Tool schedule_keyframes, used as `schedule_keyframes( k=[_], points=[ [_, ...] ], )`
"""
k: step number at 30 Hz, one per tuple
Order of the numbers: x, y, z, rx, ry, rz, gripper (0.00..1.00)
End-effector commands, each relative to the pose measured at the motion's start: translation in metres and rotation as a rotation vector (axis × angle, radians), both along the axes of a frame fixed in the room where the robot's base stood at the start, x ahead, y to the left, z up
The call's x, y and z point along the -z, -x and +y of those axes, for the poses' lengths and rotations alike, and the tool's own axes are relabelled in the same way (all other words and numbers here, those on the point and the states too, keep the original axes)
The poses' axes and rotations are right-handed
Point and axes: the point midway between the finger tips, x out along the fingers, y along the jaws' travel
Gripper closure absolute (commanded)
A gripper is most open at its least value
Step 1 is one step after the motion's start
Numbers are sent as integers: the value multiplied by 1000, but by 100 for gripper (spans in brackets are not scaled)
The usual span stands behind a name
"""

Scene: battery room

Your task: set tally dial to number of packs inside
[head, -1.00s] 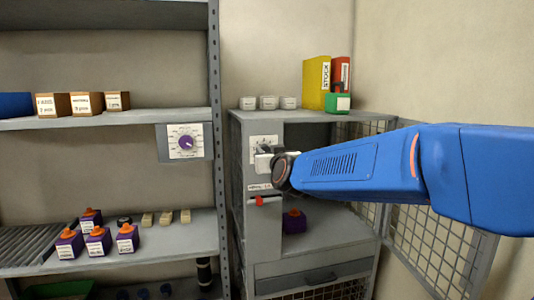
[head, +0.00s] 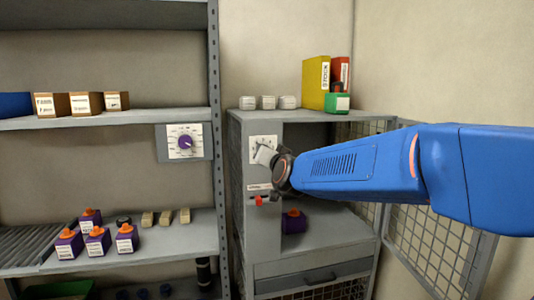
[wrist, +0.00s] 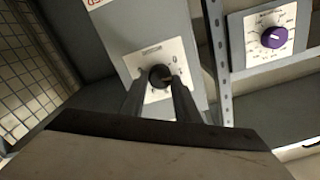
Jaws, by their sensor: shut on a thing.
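The tally dial is a dark round knob (wrist: 160,76) on a white plate with marks around it. In the head view its plate (head: 257,142) is on the front panel of the grey cabinet, partly hidden by my gripper (head: 264,154). In the wrist view my gripper (wrist: 162,88) has one finger on each side of the knob and is shut on it. The setting cannot be read. One purple pack (head: 294,222) with an orange top shows inside the open cabinet (head: 330,252); my arm hides part of the interior.
A purple dial (head: 185,142) is on the shelf unit at left, also in the wrist view (wrist: 275,37). Several purple packs (head: 98,240) stand on the lower shelf. A red lever (head: 259,200) sits below the dial. A mesh door (head: 440,220) stands open at right.

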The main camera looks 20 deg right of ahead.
Motion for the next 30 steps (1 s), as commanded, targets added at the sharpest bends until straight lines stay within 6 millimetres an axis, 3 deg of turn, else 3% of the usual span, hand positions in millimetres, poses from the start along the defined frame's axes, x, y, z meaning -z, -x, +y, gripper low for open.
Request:
schedule_keyframes(
  k=[9,10,12,23,30],
  points=[
    [0,0,0,0,0,0,93],
    [0,0,0,0,0,0,64],
    [0,0,0,0,0,0,52],
    [0,3,0,0,0,0,52],
    [-1,31,0,0,0,-1,52]
  ],
)
